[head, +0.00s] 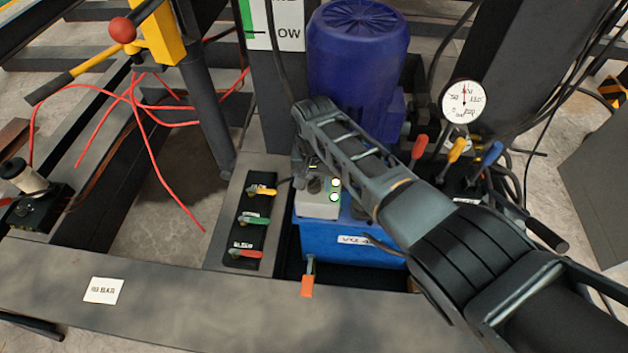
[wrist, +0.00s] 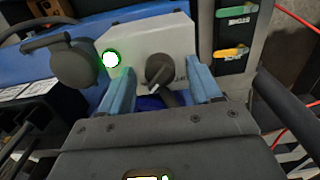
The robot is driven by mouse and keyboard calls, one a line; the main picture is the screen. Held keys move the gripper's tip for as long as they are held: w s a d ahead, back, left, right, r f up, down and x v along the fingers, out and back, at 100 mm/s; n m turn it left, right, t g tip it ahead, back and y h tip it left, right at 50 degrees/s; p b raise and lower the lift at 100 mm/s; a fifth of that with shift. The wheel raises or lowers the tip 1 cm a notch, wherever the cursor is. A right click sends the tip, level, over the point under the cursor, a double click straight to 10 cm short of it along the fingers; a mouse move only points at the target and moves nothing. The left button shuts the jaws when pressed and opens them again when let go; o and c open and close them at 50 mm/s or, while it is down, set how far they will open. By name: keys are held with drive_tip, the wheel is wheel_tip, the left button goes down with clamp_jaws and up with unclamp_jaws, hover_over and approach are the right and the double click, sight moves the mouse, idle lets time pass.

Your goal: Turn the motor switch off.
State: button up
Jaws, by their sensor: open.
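The motor switch (wrist: 159,71) is a dark rotary knob on a light grey control box (wrist: 130,42). In the wrist view it sits between the two blue-grey fingers of my gripper (wrist: 160,92), which is open with a gap on each side of the knob. A round green lamp (wrist: 110,59) glows on the box, left of the knob. In the head view the box (head: 318,206) stands on a blue tank (head: 345,238), with green lights lit. There my arm hides part of the box, and the fingertips are hard to make out.
A black panel (head: 243,262) with yellow, green and red levers stands left of the box. A blue motor (head: 357,50) rises behind it. A pressure gauge (head: 463,101) and several coloured levers are at right. Red cables (head: 160,165) hang at left. An orange-handled valve (head: 307,285) is in front.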

drive_tip(key=shift+c, duration=0.3)
drive_tip(key=c, duration=1)
drive_tip(key=shift+n, duration=0.4)
drive_tip(key=n, duration=0.3)
drive_tip(key=shift+n, duration=0.4)
drive_tip(key=n+b, duration=0.1)
drive_tip(key=n, duration=1.2)
drive_tip(key=shift+n+b, duration=0.3)
